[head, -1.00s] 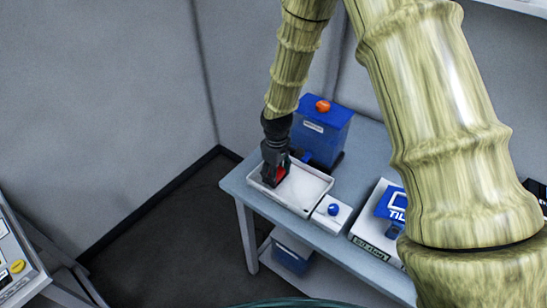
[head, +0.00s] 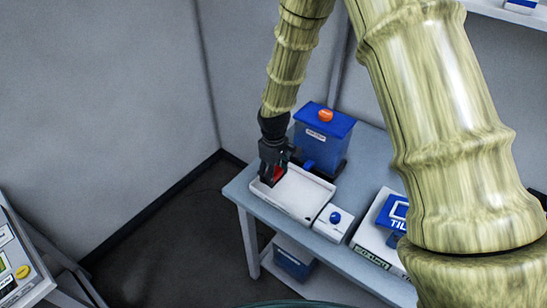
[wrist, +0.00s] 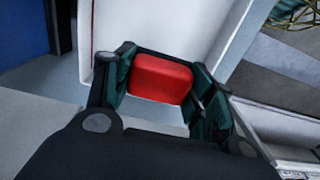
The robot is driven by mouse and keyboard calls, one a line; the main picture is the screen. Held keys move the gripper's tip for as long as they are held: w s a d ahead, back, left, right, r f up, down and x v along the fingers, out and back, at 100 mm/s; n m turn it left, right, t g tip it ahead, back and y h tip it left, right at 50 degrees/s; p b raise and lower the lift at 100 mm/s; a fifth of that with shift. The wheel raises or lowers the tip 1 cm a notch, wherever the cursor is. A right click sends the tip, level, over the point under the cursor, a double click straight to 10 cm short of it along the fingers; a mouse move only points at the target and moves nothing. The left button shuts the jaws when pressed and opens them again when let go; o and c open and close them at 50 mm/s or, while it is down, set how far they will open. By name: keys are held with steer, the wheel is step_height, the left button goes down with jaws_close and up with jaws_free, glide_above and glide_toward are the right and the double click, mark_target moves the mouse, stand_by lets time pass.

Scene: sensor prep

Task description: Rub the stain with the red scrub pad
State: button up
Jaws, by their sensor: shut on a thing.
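My gripper (head: 274,172) is shut on the red scrub pad (wrist: 160,79), which sits between its two fingers in the wrist view. In the head view a bit of the red pad (head: 278,174) shows beside the fingers. The gripper is over the left end of a white shallow tray (head: 305,192) on the table. I cannot tell whether the pad touches the tray floor. I see no clear stain in the visible part of the tray.
A blue container with an orange knob (head: 323,135) stands behind the tray. A white box with a blue button (head: 333,221) sits right of the tray. A larger white box with a blue item (head: 393,211) is further right. The grey table's (head: 242,190) left edge is close to the tray.

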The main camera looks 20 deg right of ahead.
steer(key=r, duration=0.1)
steer(key=r+p, duration=0.1)
steer(key=shift+w+r+p, duration=0.2)
steer(key=shift+r+p, duration=0.1)
steer(key=shift+s+r+p, duration=0.15)
steer(key=shift+r+p, duration=0.55)
steer(key=shift+r, duration=0.4)
steer(key=shift+f, duration=0.1)
